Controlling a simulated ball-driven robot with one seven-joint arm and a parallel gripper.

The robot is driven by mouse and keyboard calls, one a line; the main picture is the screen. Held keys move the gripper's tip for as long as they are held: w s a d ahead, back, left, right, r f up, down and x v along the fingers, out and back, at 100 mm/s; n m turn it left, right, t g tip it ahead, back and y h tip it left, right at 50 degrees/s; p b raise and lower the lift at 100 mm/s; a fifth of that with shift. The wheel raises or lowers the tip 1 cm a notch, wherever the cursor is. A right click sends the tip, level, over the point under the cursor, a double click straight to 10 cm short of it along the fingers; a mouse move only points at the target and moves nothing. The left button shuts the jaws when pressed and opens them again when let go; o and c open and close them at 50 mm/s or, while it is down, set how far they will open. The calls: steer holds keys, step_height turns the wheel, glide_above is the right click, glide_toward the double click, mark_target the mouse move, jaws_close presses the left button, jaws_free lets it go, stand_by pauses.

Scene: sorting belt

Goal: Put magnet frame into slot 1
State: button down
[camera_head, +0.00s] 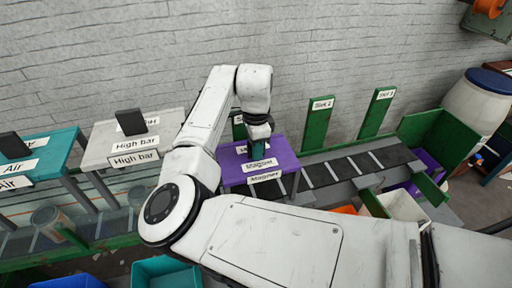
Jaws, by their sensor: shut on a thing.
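The magnet frame (285,157) is a purple table-like piece with grey legs and "Magnet" labels, at the picture's middle over the belt line. My gripper (258,144) points down at its top and is shut on it; the fingertips and the part they grip are mostly hidden. I cannot tell whether the frame's legs touch anything below. Green upright plates mark the slots: the slot 2 plate (319,125) and the slot 3 plate (377,113) stand right of the frame. Another green plate (239,130) is partly hidden behind my arm, its label not fully readable.
The white High bar frame (103,147) and teal Air frame (60,150) stand to the left. The dark roller belt (340,170) runs right, bare there. A green bin (440,140), a white barrel (480,105) and a teal crate (165,275) are around it. A brick wall is behind.

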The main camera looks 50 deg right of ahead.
steer(key=shift+f, duration=0.1)
steer(key=c, duration=1)
jaws_free()
steer(key=shift+c, duration=0.2)
step_height(320, 180, up, 12)
steer(key=shift+r+b, duration=0.15)
steer(key=shift+b, duration=0.55)
